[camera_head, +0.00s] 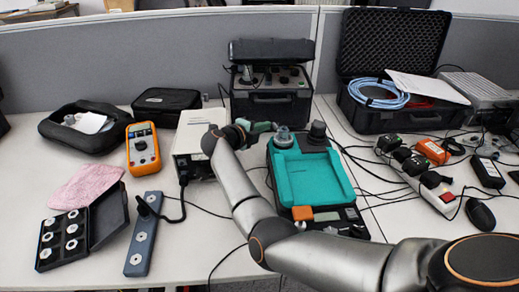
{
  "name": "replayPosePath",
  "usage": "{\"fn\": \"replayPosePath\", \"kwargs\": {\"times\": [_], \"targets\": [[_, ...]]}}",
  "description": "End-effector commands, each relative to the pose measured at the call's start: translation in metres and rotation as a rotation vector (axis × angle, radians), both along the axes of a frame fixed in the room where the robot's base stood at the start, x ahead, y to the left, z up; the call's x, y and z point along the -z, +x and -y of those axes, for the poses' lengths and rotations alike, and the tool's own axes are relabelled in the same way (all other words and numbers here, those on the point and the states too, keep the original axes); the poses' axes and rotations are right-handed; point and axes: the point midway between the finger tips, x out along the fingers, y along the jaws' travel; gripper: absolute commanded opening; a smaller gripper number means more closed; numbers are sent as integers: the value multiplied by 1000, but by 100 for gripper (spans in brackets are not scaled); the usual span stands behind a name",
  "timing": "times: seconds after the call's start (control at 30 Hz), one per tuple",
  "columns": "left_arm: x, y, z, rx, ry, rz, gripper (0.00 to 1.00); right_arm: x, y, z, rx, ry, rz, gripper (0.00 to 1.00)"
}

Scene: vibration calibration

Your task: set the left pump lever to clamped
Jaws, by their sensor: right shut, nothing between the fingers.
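A teal-topped device (316,178) with a black body lies on the table right of centre. A grey-blue round knob (284,140) stands at its back left and a dark knob (318,131) at its back right. I cannot tell which part is the left pump lever or how it is set. My right arm reaches in from the lower right and bends up past the device's left side. My right gripper (271,127) is shut and empty, pointing right, close to the grey-blue knob; whether it touches is unclear. My left gripper is not in view.
A white box (196,138) stands just left of the device, partly behind my right arm. A black case (271,105) stands behind. Cables cross the table.

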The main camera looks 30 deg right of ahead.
Motion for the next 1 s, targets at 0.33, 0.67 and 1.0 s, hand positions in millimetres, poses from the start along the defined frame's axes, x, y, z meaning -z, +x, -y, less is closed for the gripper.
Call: {"fn": "replayPosePath", "kwargs": {"times": [0.33,0.67,1.0], "targets": [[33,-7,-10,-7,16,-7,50,3,3,13,174,1,0,0],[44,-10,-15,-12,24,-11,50,2,2,22,174,2,2,0],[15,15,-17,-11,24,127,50,1,2,30,173,1,1,0]]}}
